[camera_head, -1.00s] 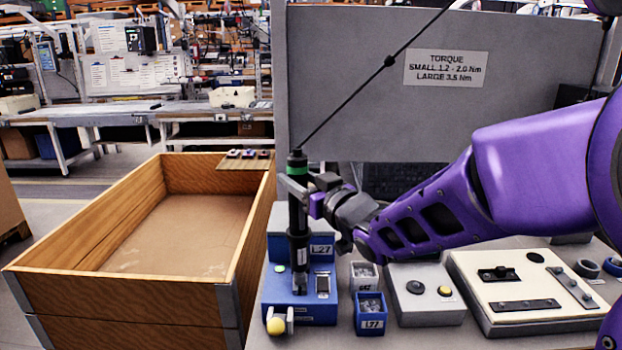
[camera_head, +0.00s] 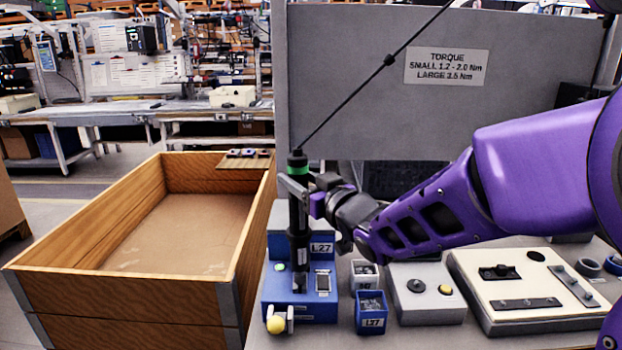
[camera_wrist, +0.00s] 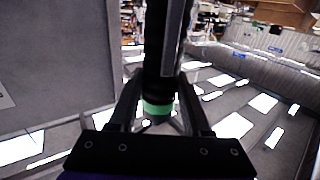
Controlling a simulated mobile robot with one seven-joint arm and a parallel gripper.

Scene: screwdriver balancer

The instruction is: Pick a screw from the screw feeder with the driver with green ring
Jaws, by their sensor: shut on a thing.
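The black driver with the green ring (camera_head: 297,166) stands upright in the head view, hung from a dark cable at its top. My gripper (camera_head: 298,190) is shut on the driver's upper body, just below the green ring. The driver (camera_wrist: 163,45) and its green ring also show between my fingers (camera_wrist: 160,100) in the wrist view. The blue screw feeder (camera_head: 318,309), labelled L27, is below. The driver's lower end is over the feeder and in front of its raised back. I cannot tell whether the tip touches a screw.
A yellow knob (camera_head: 275,325) is at the feeder's front. Small screw bins (camera_head: 371,323) and a grey button box (camera_head: 428,305) stand to its right, then a cream fixture (camera_head: 525,290). A wooden crate (camera_head: 120,290) is at left; a grey torque panel (camera_head: 350,100) is behind.

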